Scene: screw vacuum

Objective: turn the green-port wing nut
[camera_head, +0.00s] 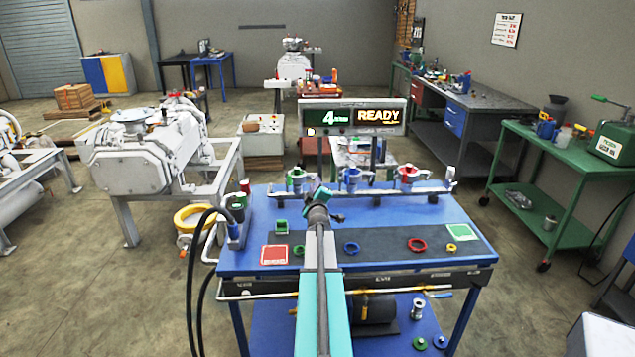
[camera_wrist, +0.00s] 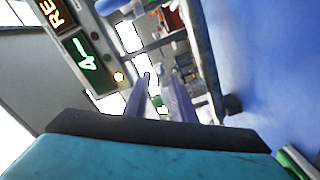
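The green port (camera_head: 296,175) stands at the left end of the manifold on the blue bench. Its wing nut is too small to make out. My gripper (camera_head: 319,203) is just right of and in front of the green port in the head view, seen from behind. In the wrist view my two purple-grey fingers (camera_wrist: 160,92) stand apart with a gap between them and appear empty. The green port cannot be made out clearly in the wrist view.
The blue port (camera_head: 351,176) and red port (camera_head: 408,174) stand farther right along the manifold. A sign (camera_head: 352,117) reading "4" and "READY" rises behind. Loose rings, including a blue ring (camera_head: 351,248) and a red ring (camera_head: 417,245), lie on the dark mat (camera_head: 385,235).

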